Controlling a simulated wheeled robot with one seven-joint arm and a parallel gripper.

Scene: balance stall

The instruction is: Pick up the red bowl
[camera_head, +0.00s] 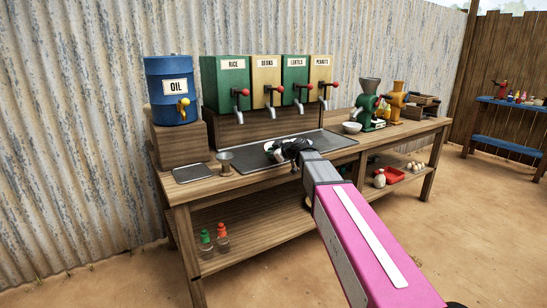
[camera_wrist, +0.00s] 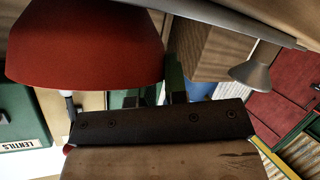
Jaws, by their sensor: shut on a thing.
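The red bowl (camera_wrist: 85,45) fills the upper left of the wrist view, close to the camera. My gripper (camera_wrist: 174,82) is shut on it, at the bowl's edge; the exact contact is partly dark and hard to make out. In the head view my gripper (camera_head: 277,151) is over the dark metal tray on the counter, below the dispensers. The red bowl cannot be made out there, with my wrist and arm covering part of the tray.
The dark tray (camera_head: 322,142) lies on the wooden counter (camera_head: 181,189). A metal cup (camera_head: 227,164) and a flat grey plate (camera_head: 192,173) stand left of it. Dispenser taps (camera_head: 272,103) project above. A white bowl (camera_head: 351,128) and a green grinder (camera_head: 368,105) stand to the right.

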